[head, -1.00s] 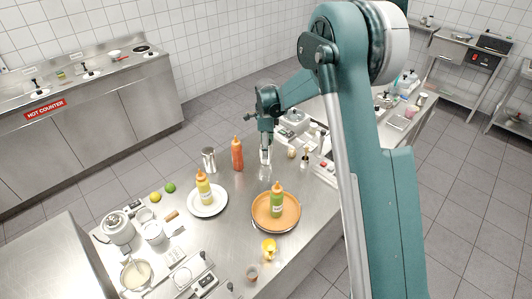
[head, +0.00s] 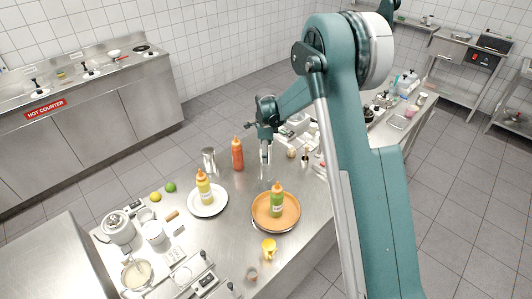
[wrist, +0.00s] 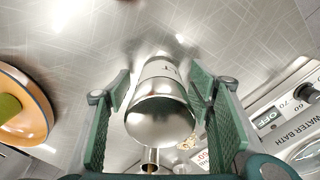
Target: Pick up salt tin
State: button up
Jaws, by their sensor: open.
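The salt tin is a shiny metal cylinder with a pale label ending in "LT". In the wrist view the salt tin (wrist: 160,112) stands between my two green fingers, with a visible gap on each side. My gripper (wrist: 161,84) is open around it and holds nothing. In the head view my gripper (head: 265,156) points down over the steel counter, right of the red bottle. The tin is small and hard to make out under the fingers there.
The red bottle (head: 237,154) and a metal shaker (head: 209,159) stand left of my gripper. A water bath (wrist: 275,122) is close on the right in the wrist view.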

jog(key=c, duration=1.2)
jog(key=shift+r, duration=0.15)
jog(key=shift+r, duration=4.9)
